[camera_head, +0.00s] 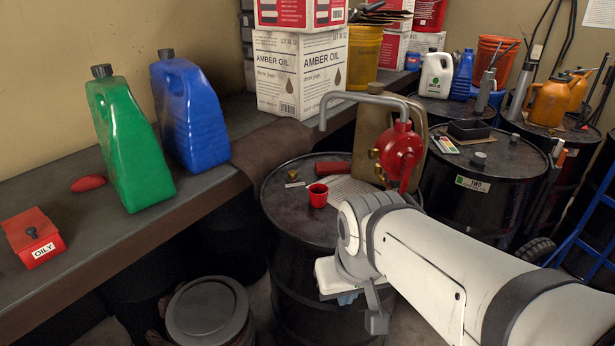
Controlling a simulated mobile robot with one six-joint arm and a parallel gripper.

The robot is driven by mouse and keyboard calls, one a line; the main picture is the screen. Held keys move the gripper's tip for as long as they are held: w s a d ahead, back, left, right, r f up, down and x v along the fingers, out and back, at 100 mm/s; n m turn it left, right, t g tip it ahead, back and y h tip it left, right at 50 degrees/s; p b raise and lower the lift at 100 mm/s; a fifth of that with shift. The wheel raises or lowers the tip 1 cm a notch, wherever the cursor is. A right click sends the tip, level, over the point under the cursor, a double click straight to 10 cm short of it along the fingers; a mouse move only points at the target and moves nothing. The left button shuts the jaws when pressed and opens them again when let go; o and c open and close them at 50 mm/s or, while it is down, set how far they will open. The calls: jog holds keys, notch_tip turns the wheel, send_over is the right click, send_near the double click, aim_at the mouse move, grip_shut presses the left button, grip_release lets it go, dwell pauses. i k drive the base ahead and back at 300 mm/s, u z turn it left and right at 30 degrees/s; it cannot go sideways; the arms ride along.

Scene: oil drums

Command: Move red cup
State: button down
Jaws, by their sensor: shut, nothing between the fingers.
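The red cup (318,195) is small and stands upright on top of a black oil drum (285,222), near the middle of the lid. My gripper (347,297) is partly hidden by my white wrist, in front of the drum's near side and below its lid. It is shut, with nothing seen in it. It is apart from the cup, lower and to the right.
A red hand pump (400,155) with a grey spout pipe rises behind the cup. A tan can (376,130) stands behind the pump. Green (128,145) and blue (188,112) jugs and a red OILY box (33,238) stand on the left bench.

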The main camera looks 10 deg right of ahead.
aim_at(318, 193)
jog(key=z, duration=0.1)
jog(key=i, duration=1)
